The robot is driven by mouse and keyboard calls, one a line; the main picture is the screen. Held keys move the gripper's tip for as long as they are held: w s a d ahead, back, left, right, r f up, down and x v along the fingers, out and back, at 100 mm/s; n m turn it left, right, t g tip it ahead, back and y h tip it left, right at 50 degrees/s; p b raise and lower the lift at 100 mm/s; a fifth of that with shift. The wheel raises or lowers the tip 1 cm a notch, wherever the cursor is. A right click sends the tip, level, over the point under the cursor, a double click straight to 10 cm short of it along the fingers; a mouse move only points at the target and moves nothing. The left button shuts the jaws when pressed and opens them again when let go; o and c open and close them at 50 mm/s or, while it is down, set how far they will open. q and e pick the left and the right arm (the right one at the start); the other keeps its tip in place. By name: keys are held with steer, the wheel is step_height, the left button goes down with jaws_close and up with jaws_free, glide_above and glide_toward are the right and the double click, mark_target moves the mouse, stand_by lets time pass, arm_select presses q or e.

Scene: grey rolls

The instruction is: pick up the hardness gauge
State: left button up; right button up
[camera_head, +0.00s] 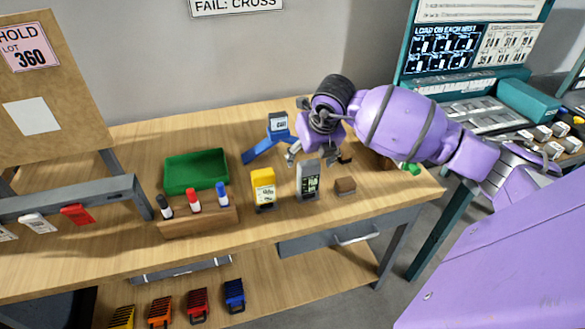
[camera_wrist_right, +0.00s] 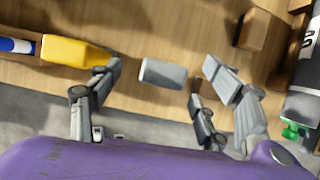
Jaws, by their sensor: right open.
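The grey upright device with a dark display, which I take as the hardness gauge (camera_head: 308,181), stands on the wooden table between a yellow device (camera_head: 263,190) and a small brown block (camera_head: 345,186). My right gripper (camera_head: 318,157) is open just above and behind it. In the right wrist view the gauge's pale grey top (camera_wrist_right: 163,73) shows between the spread fingers of the right gripper (camera_wrist_right: 166,80), with a gap on both sides. The yellow device (camera_wrist_right: 75,52) lies left of the fingers there. My left gripper is not in view.
A blue stand with a grey display (camera_head: 277,124) is behind the gauge. A green tray (camera_head: 196,170) and a wooden marker holder (camera_head: 200,220) stand to the left. In the right wrist view a dark cylinder (camera_wrist_right: 304,65) is at the right edge. The table's front strip is clear.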

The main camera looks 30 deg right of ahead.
mark_target(309, 172)
steer(key=shift+s+d+f+m, duration=0.15)
steer(key=shift+s+f, duration=0.15)
steer(key=shift+s, duration=0.25)
steer(key=shift+s+d+f+m, duration=0.15)
steer(key=shift+s+f, duration=0.15)
steer(key=shift+s, duration=0.2)
steer(key=x, duration=0.5)
steer(key=shift+w+f, duration=0.45)
steer(key=shift+f, duration=0.2)
steer(key=c, duration=0.7)
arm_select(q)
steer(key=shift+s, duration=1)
arm_select(e)
steer(key=shift+r, duration=0.1)
steer(key=c, duration=0.8)
